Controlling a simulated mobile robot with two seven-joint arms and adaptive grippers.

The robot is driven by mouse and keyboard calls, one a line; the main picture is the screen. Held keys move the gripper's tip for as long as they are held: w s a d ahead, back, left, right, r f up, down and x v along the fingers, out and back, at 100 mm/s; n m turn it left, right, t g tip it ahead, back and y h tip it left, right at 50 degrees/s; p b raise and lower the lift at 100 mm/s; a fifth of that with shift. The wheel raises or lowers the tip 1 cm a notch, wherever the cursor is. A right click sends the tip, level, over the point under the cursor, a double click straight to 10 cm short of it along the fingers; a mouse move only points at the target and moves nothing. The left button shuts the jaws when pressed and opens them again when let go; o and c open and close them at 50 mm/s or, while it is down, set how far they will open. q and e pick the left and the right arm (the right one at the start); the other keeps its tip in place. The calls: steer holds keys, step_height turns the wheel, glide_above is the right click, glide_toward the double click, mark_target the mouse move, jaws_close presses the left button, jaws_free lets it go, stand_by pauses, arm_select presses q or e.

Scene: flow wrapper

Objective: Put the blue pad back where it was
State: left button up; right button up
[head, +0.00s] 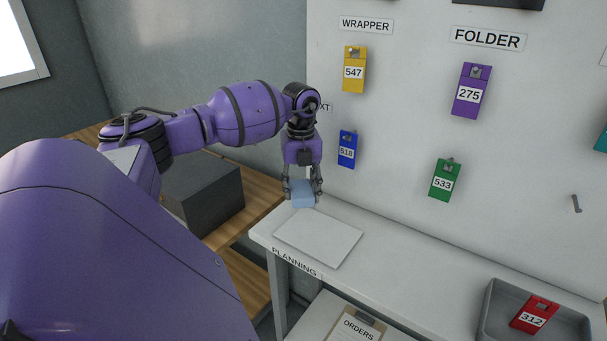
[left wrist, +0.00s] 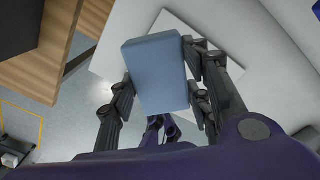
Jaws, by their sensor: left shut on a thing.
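The blue pad (head: 303,195) is a light blue block. My left gripper (head: 302,186) points down and is shut on it, with a finger on each side. In the left wrist view the blue pad (left wrist: 157,75) sits between the fingers of the left gripper (left wrist: 158,92). The pad appears above the left end of the white table (head: 395,263), by the far edge of a flat white sheet (head: 318,238). I cannot tell how high it is above the surface. My right gripper is not in view.
The wall panel behind carries hanging numbered tags, with a blue tag (head: 347,149) close to my left gripper. A grey tray (head: 492,316) with a red tag (head: 534,315) stands at the table's right. A dark box (head: 203,195) is on the wooden bench at left.

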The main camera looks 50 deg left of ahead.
arm_select(q)
steer(key=shift+s+a+f, duration=0.1)
steer(key=shift+a, duration=0.1)
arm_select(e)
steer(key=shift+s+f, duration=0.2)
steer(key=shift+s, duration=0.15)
arm_select(q)
steer(key=shift+d, duration=0.1)
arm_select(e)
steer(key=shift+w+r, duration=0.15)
